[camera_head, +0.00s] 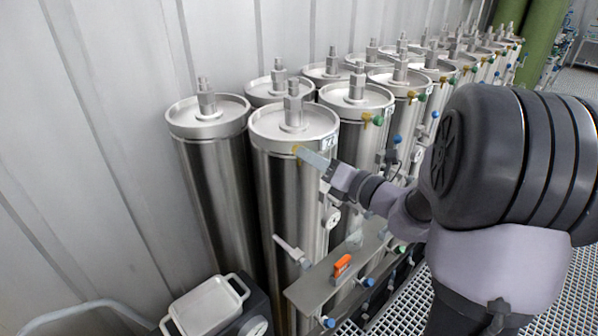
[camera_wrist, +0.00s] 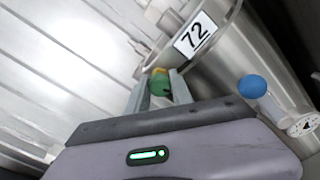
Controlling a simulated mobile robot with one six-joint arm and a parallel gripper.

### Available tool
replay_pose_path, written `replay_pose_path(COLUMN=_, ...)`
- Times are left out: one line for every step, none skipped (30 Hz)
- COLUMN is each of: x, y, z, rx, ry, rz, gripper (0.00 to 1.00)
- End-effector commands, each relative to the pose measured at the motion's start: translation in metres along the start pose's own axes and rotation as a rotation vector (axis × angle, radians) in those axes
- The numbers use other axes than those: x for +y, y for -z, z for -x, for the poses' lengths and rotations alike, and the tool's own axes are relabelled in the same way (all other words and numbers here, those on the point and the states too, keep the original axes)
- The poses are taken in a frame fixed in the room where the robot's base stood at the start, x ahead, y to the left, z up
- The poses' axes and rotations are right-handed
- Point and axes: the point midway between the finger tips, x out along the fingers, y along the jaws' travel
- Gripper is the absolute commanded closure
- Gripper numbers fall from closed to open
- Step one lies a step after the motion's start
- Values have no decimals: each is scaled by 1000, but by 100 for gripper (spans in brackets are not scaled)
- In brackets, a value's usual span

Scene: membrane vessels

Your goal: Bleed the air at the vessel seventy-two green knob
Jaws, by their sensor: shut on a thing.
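The vessel (camera_head: 285,200) is a tall steel cylinder near the left end of the row. Its label plate (camera_wrist: 195,34) reads 72 in the wrist view. The green knob (camera_wrist: 160,86), with a yellow part behind it, sits just below the vessel's rim. My gripper (camera_wrist: 160,93) has its two fingers on either side of the knob and is shut on it. In the head view my gripper (camera_head: 312,158) reaches the vessel's upper side from the right, and its fingers hide the knob there.
A blue knob (camera_wrist: 252,86) and a round gauge (camera_wrist: 302,124) stand right of my gripper. More vessels (camera_head: 357,95) run back to the right. An orange-handled item (camera_head: 342,264) sits on the lower ledge. A metal tray (camera_head: 208,306) is at the lower left.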

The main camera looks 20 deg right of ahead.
Motion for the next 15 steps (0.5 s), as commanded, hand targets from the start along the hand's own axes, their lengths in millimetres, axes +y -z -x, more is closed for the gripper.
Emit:
replay_pose_path(x=-2, y=3, z=0, rx=1, ry=0, rz=38, gripper=100)
replay_pose_path(x=-3, y=4, z=0, rx=1, ry=0, rz=75, gripper=100)
replay_pose_path(x=-4, y=5, z=0, rx=0, ry=-1, rz=128, gripper=100)
replay_pose_path(x=-4, y=5, z=0, rx=0, ry=-1, rz=166, gripper=100)
replay_pose_path(x=-4, y=5, z=0, rx=1, ry=0, rz=201, gripper=100)
replay_pose_path(x=-3, y=5, z=0, rx=0, ry=0, rz=243, gripper=100)
replay_pose_path(x=-3, y=4, z=0, rx=0, ry=-1, rz=269, gripper=100)
replay_pose_path(x=-3, y=4, z=0, rx=1, ry=-1, rz=290, gripper=100)
replay_pose_path(x=-2, y=3, z=0, rx=2, ry=0, rz=309, gripper=100)
replay_pose_path(x=-2, y=3, z=0, rx=2, ry=0, rz=320, gripper=100)
replay_pose_path(x=-1, y=2, z=0, rx=2, ry=0, rz=328, gripper=100)
replay_pose_path(x=-1, y=2, z=0, rx=3, ry=0, rz=343, gripper=100)
replay_pose_path(x=-2, y=3, z=0, rx=2, ry=0, rz=363, gripper=100)
replay_pose_path(x=-3, y=4, z=0, rx=2, ry=0, rz=391, gripper=100)
replay_pose_path(x=-4, y=5, z=0, rx=1, ry=0, rz=434, gripper=100)
